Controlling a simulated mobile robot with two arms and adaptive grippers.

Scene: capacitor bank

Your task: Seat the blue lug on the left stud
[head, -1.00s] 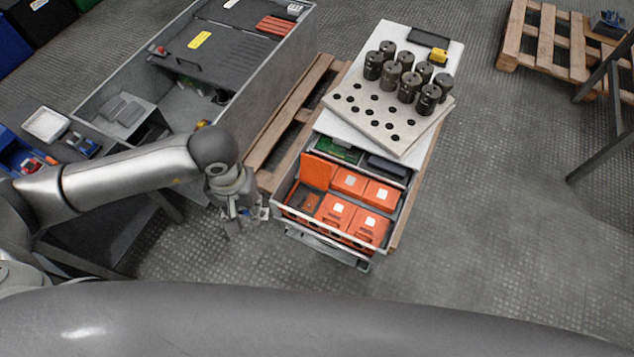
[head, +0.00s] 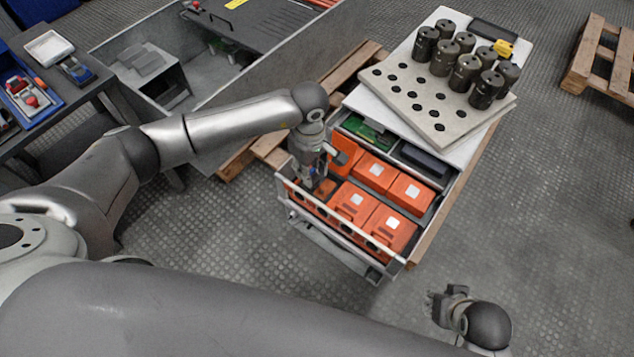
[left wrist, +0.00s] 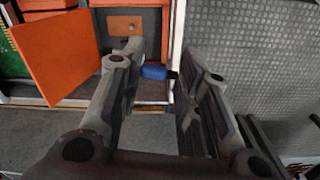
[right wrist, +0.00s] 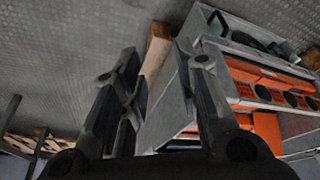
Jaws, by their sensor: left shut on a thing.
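The blue lug (left wrist: 153,72) shows in the left wrist view between the tips of my left gripper (left wrist: 158,68), which is shut on it. In the head view my left gripper (head: 318,182) points down at the left end of the open drawer (head: 345,238), and the lug is hard to make out there. An orange block (left wrist: 128,24) with a small grey round spot lies just past the lug; I cannot tell whether that spot is the left stud. My right gripper (head: 446,300) is right of the drawer; in the right wrist view its fingers (right wrist: 158,72) are apart and empty.
Orange boxes (head: 388,228) fill much of the drawer, and an upright orange panel (left wrist: 58,58) stands beside my left gripper. A holed plate (head: 425,98) with several dark cylinders (head: 467,72) lies behind. A blue tray (head: 32,100) is at left.

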